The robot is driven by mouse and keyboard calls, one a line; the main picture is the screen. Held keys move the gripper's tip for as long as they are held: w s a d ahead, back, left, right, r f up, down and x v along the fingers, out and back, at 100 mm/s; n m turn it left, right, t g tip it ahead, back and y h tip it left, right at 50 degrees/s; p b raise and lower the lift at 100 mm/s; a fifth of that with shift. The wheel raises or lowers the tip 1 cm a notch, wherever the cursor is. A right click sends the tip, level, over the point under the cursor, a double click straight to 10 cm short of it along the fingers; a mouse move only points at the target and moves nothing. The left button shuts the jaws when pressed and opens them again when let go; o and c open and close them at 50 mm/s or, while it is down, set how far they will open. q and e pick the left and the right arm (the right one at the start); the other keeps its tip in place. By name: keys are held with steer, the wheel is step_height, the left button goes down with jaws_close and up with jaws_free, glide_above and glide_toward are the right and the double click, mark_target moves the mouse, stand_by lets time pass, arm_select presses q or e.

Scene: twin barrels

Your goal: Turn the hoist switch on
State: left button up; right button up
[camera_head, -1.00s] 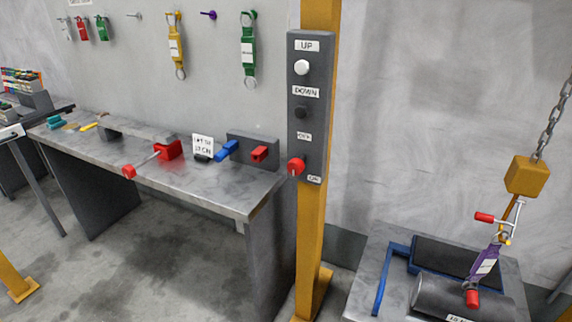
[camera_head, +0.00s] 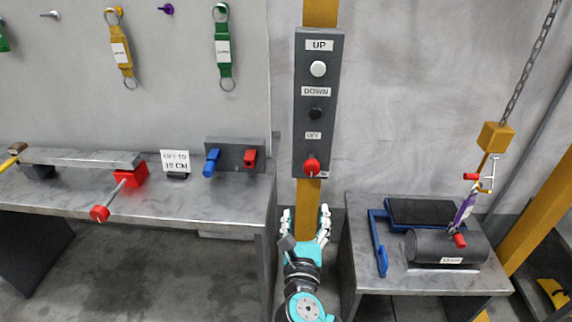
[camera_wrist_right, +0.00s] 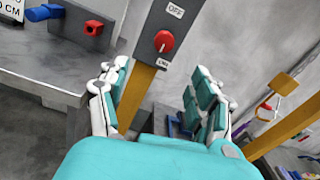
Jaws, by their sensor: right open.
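The hoist switch is a red rotary knob (camera_head: 311,167) at the bottom of a dark grey control box (camera_head: 318,90) on a yellow post. An OFF label sits above it; a label below it is partly hidden in the head view. In the right wrist view the knob (camera_wrist_right: 164,41) has a white mark pointing down and left, and the label below appears to read ON. My right gripper (camera_head: 306,212) is open and empty, below the knob and not touching it. Its fingers (camera_wrist_right: 160,100) stand either side of the post in the wrist view. My left gripper is not in view.
A workbench (camera_head: 215,200) with a red-handled vise and a blue and red lever block (camera_head: 235,154) stands left of the post. A table (camera_head: 360,260) at the right carries a dark cylinder (camera_head: 440,246) under the hoist chain and hook (camera_head: 495,137). White and black buttons sit above the knob.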

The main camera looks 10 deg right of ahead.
glide_toward(311, 171)
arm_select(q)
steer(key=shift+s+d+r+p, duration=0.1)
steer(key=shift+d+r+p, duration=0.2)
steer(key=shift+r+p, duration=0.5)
arm_select(e)
steer(key=x, duration=1.1)
steer(key=c, duration=1.2)
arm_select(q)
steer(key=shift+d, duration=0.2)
